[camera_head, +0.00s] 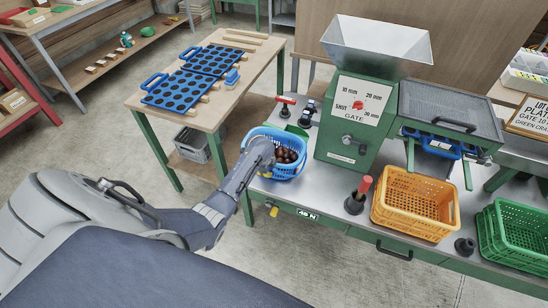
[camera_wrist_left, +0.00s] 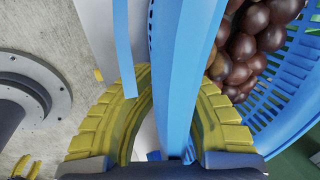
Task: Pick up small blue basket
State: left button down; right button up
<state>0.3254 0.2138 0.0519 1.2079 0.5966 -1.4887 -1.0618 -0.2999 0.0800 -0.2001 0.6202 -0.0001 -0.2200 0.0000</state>
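The small blue basket (camera_head: 290,170) holds brown chestnuts (camera_head: 286,155) and stands at the left end of the steel bench. My left gripper (camera_head: 266,174) is at its near-left side, partly hidden by my wrist in the head view. In the left wrist view, its yellow fingers (camera_wrist_left: 172,85) lie on both sides of the blue basket wall (camera_wrist_left: 180,70) and appear closed on it near the tips. Chestnuts (camera_wrist_left: 245,45) show to the right of that wall. The basket's lift off the bench cannot be made out. My right gripper is not in view.
The green grader with a metal hopper (camera_head: 375,45) stands right of the basket. A red-handled tool (camera_head: 359,192), an orange crate (camera_head: 412,212) and a green crate (camera_head: 512,240) are further right. A wooden table (camera_head: 200,112) with blue trays stands behind left.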

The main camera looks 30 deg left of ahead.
pick_arm(q)
jog(key=shift+w+r, duration=0.15)
dwell(0.3)
notch_tip(320, 180, up, 20)
dwell(0.8)
dwell(1.0)
